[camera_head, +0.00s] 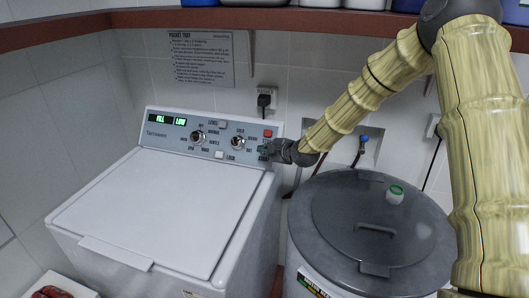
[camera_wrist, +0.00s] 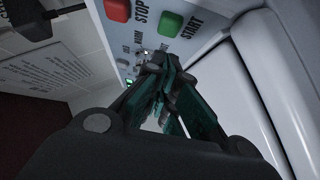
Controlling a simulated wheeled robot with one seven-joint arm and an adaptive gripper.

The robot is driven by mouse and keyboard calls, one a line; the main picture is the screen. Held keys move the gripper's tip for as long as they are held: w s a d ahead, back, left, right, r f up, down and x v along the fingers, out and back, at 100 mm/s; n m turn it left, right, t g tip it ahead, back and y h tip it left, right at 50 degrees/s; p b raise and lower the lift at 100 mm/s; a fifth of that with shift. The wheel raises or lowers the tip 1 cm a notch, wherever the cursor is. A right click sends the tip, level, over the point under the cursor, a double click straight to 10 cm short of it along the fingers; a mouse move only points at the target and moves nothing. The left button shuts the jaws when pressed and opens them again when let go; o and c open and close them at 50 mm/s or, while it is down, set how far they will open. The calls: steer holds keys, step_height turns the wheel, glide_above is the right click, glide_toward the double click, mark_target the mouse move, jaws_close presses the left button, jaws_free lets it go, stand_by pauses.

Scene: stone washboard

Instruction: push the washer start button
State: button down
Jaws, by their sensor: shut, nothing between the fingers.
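The white washer (camera_head: 150,205) stands at left, its control panel (camera_head: 185,135) along the back. The green start button (camera_wrist: 170,24) sits beside the word START in the wrist view. The red stop button (camera_wrist: 118,10) is beside it, and also shows at the panel's right end in the head view (camera_head: 267,133). My gripper (camera_wrist: 165,75) is shut and empty, with its fingertips close to the panel just below the start button in the wrist picture. In the head view my gripper (camera_head: 264,149) covers the start button's place. I cannot tell whether the fingers touch the panel.
A brown shelf (camera_head: 230,17) runs above. A power plug (camera_head: 264,100) is on the wall behind the panel. The washer lid is shut and clear.

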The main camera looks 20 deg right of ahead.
steer(key=b+v, duration=0.1)
steer(key=v, duration=0.6)
steer(key=shift+b, duration=0.35)
steer(key=shift+r, duration=0.1)
stand_by(0.4)
